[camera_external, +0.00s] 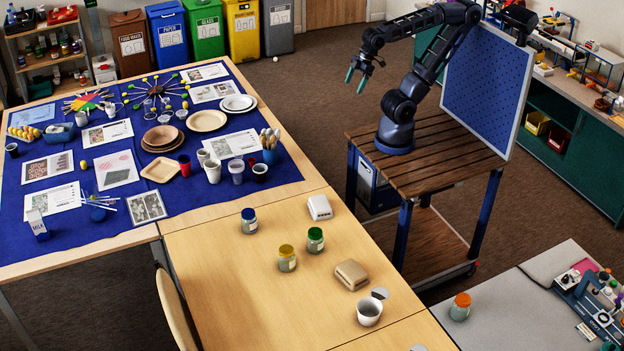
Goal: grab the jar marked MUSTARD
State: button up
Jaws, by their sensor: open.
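Several glass jars with coloured lids stand upright. A blue-lidded jar (249,221), a green-lidded jar (315,240) and a yellow-lidded jar (287,259) are on the light wooden table (205,285). An orange-lidded jar (460,307) stands apart on the grey table at the lower right. Any writing on the jars is too small to read, so I cannot tell which is marked MUSTARD. My gripper (356,81), with teal fingers, is open and empty. It is raised in the air at the upper middle, well away from all the jars.
A white box (319,207), a tan box (351,275) and a white cup (369,312) stand near the jars. The blue-covered table (110,221) at left is crowded with plates, cups and papers. A blue pegboard (487,80) stands beside my arm.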

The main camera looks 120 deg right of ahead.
jog(key=w+a+n+g, duration=0.1)
jog(key=w+a+n, duration=0.2)
jog(key=w, duration=0.4)
jog(key=w+a+n, duration=0.2)
jog(key=w+a, duration=0.1)
jog(key=w, duration=0.4)
jog(key=n+g, duration=0.4)
jog(key=n, duration=0.9)
send_over(315, 232)
jog(key=f, duration=3.2)
jog(key=shift+w+d, duration=0.1)
jog(key=shift+d, duration=0.1)
jog(key=shift+s+a+f, duration=0.1)
jog(key=shift+f, duration=2.6)
jog(key=shift+s+f, duration=0.1)
jog(key=shift+f, duration=2.6)
jog(key=c, duration=1.2)
